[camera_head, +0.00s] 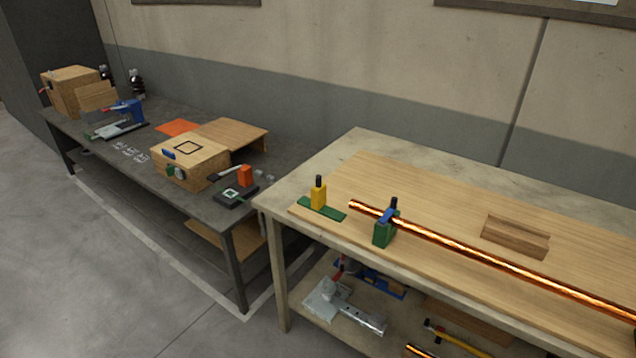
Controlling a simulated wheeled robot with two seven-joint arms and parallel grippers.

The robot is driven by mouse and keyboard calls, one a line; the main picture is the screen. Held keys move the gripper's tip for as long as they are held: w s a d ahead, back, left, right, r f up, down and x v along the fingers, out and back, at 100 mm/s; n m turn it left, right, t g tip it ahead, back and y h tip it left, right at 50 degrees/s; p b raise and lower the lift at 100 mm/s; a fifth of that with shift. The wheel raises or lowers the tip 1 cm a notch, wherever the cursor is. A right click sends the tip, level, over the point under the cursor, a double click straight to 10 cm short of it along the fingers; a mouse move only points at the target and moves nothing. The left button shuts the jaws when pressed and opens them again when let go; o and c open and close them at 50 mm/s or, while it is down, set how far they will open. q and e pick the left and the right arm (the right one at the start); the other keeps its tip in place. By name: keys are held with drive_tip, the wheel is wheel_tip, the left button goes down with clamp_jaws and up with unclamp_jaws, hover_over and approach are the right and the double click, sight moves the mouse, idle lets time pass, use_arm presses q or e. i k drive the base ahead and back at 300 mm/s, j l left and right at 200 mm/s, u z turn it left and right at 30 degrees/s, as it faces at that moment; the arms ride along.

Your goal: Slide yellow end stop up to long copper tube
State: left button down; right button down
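The yellow end stop (318,197) stands upright with a black knob on top, on a green base strip (322,209) near the left end of the wooden board. The long copper tube (480,256) runs from upper left to lower right above the board and leaves the picture at the right. Its left end is to the right of the yellow stop, with a visible gap between them. A green block with a blue clamp (384,229) and black knob holds the tube near that end. Neither of my grippers shows.
The pale workbench (341,152) carries the wooden board (430,205), with a brown wooden block (515,237) behind the tube. A lower shelf holds metal parts and tools. A dark bench (148,157) at left holds wooden boxes, an orange sheet (178,127) and small devices.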

sight(318, 192)
drive_tip(key=z, duration=1.5)
drive_tip(key=u, duration=1.4)
drive_tip(key=i+l+u, duration=0.55)
drive_tip(key=i, duration=0.25)
